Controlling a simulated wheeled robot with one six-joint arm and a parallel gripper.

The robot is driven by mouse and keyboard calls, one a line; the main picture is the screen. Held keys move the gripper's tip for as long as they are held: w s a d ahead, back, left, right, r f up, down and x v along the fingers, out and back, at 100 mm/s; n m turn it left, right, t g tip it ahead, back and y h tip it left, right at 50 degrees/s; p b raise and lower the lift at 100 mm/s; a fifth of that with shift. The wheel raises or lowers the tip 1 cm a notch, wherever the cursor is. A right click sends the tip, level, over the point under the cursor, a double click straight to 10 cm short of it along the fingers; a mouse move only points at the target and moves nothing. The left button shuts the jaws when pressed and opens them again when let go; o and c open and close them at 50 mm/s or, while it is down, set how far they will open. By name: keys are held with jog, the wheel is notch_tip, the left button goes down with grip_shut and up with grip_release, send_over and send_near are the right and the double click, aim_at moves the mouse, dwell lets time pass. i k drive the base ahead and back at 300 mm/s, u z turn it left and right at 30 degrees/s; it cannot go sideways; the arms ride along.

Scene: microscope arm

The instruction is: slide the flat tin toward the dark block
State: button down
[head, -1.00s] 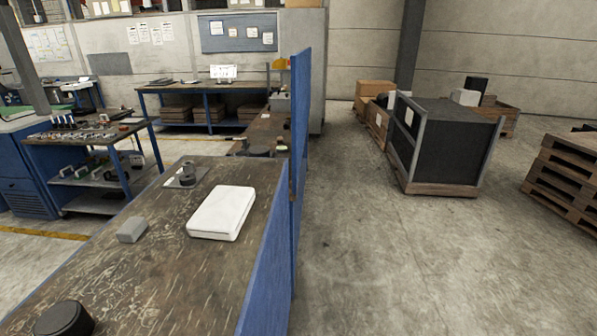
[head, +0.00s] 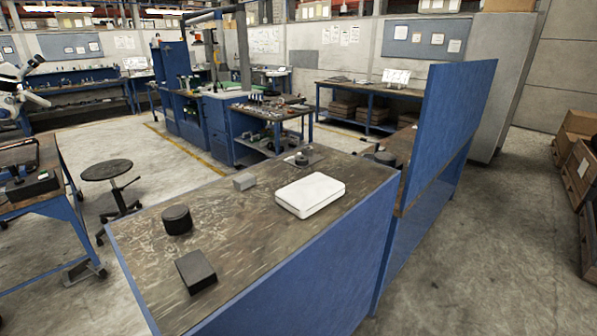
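The flat tin (head: 311,194) looks like a low white case with rounded corners. It lies flat on the worn brown bench top (head: 235,225), near its right side. The dark block (head: 196,272) lies on the same top at the near left, well apart from the tin, with bare surface between them. My gripper is not in view, and nothing touches the tin or the block.
A black round pot (head: 177,219) stands behind the dark block. A blue panel (head: 440,135) rises behind the bench at right. A stool (head: 108,172) stands left; floor is open at right.

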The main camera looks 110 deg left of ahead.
aim_at(303, 197)
jog(key=u, duration=2.15)
jog(key=i, duration=2.8)
jog(key=u, duration=1.55)
